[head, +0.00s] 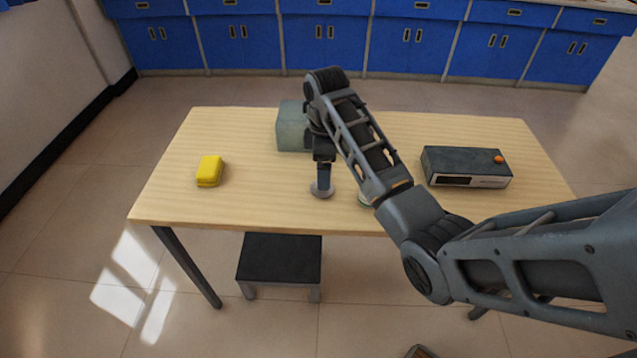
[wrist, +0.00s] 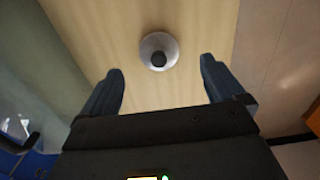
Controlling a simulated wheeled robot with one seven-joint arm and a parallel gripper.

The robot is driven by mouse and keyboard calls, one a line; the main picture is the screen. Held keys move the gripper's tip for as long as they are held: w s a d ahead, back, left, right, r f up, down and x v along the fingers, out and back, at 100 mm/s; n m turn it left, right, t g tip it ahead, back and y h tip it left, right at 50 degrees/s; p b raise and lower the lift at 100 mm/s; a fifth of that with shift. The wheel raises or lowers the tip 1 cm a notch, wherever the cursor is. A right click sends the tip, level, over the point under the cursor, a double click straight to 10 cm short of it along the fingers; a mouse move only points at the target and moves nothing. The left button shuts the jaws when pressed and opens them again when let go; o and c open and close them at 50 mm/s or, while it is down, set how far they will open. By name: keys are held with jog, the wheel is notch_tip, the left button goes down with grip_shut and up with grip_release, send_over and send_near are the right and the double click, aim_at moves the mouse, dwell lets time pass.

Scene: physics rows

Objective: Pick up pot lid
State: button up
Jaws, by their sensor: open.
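The pot lid (wrist: 171,44) is a small pale round disc with a dark knob in its middle, lying on the wooden table. In the head view the lid (head: 322,191) is near the table's front edge, partly covered by my gripper. My gripper (head: 323,183) points down above it. In the wrist view my gripper (wrist: 160,82) has its two fingers wide apart, with nothing between them. The lid lies beyond the fingertips, roughly centred between them. The head view does not show clearly how high the fingertips are above the lid.
On the table (head: 230,130) are a yellow block-like thing (head: 209,171) at left, a grey-green box (head: 291,128) behind my gripper and a dark device with an orange knob (head: 466,167) at right. A pale round thing (head: 364,200) is mostly hidden by my arm.

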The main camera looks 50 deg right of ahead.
aim_at(314, 190)
jog(key=shift+w+f, duration=0.15)
jog(key=shift+f, duration=1.35)
jog(key=shift+w+f, duration=0.15)
jog(key=shift+f, duration=1.35)
jog(key=c, duration=1.1)
